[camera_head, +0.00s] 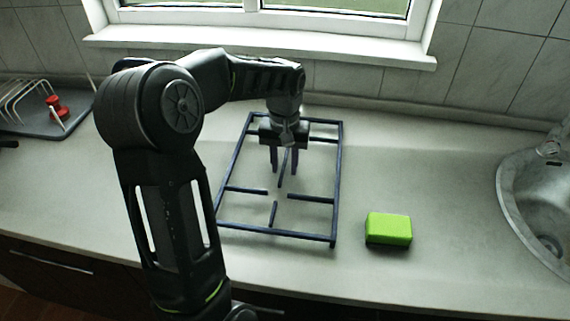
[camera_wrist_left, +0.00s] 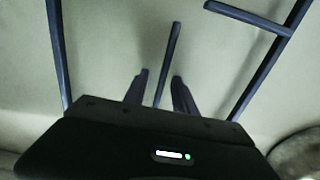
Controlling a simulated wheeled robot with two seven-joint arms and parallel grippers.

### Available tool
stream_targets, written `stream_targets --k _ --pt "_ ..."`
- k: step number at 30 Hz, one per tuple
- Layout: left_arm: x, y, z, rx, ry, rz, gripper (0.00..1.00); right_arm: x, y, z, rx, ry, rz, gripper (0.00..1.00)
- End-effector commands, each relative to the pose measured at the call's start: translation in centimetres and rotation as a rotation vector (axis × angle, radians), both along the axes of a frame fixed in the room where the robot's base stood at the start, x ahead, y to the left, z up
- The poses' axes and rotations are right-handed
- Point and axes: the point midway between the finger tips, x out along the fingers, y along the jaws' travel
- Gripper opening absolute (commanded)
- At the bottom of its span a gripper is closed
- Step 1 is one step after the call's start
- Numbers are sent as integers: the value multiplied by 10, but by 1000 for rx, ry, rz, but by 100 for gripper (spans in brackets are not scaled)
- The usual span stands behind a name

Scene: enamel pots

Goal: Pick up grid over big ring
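The grid (camera_head: 339,185) is a dark blue rectangular frame with short bars pointing inward. It stands on the grey countertop, and part of it also shows in the left wrist view (camera_wrist_left: 58,55). My left gripper (camera_head: 284,170) points down inside the grid's far half. Its two fingers are apart, one on each side of the far inward bar. In the left wrist view that bar (camera_wrist_left: 168,60) runs between the fingertips (camera_wrist_left: 160,76), with a gap visible on both sides. The gripper's body hides part of the grid's far side. I see no big ring. My right gripper is not in view.
A green sponge (camera_head: 388,229) lies right of the grid. A metal sink (camera_head: 540,205) is at the right edge. A dark tray with a wire rack (camera_head: 45,108) and a red object (camera_head: 57,107) is at far left. The countertop (camera_head: 430,165) between grid and sink is mostly clear.

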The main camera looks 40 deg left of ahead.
Motion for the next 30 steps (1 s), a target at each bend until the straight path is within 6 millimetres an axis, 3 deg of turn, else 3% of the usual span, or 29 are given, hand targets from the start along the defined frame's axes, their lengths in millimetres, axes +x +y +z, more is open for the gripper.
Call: stream_targets --k 2,13,30 --pt "0 0 0 0 0 0 31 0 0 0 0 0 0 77" --pt "0 0 0 0 0 0 1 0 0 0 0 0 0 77" --pt "0 0 0 0 0 0 0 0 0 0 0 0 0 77"
